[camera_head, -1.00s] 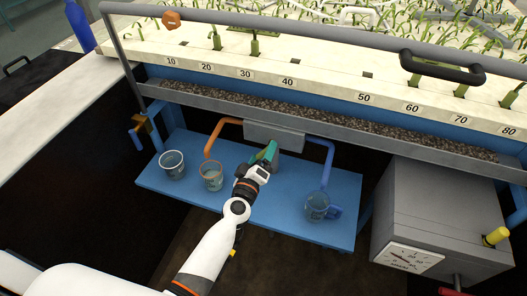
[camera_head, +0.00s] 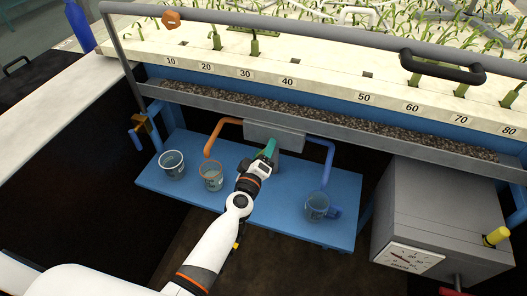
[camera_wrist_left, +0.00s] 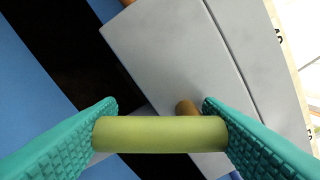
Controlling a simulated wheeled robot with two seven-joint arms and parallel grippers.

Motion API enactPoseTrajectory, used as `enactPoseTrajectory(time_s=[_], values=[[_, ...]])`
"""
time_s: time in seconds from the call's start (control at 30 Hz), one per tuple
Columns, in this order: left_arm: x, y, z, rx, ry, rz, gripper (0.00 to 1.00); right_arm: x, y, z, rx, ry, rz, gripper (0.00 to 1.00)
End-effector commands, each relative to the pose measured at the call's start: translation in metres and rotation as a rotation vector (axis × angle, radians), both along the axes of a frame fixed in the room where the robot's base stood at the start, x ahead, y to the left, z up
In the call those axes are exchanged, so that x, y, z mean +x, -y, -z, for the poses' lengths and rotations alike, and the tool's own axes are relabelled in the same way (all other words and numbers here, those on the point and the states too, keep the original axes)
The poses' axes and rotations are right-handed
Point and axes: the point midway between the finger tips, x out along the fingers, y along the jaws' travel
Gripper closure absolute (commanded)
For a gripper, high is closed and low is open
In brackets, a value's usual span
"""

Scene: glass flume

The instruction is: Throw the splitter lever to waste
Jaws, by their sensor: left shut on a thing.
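The splitter is a grey box (camera_head: 262,133) under the gravel trough, with an orange pipe (camera_head: 212,137) on its left and a blue pipe (camera_head: 327,165) on its right. In the left wrist view the lever's yellow-green handle (camera_wrist_left: 160,134) lies crosswise between the teal fingers. A short orange-brown stem (camera_wrist_left: 183,107) shows behind it, against the grey box (camera_wrist_left: 170,65). My left gripper (camera_head: 267,149) is shut on this handle in front of the box. In the head view the gripper hides the handle. My right gripper is not in view.
A blue shelf (camera_head: 270,215) carries a clear cup (camera_head: 172,165) at left, an orange-rimmed cup (camera_head: 211,177) below the orange pipe and a blue-tinted cup (camera_head: 317,207) below the blue pipe. A grey box with a dial (camera_head: 408,257) stands at right. The numbered flume edge runs above.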

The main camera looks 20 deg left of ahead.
Motion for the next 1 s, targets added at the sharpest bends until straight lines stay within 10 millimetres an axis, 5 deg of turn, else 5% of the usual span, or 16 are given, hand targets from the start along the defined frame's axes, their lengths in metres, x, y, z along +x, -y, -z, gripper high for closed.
enactPoseTrajectory(time_s=[1.0], values=[[-0.001, 0.011, 0.007, -0.565, -0.021, -0.001, 0.62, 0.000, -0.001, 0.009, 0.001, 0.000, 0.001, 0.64]])
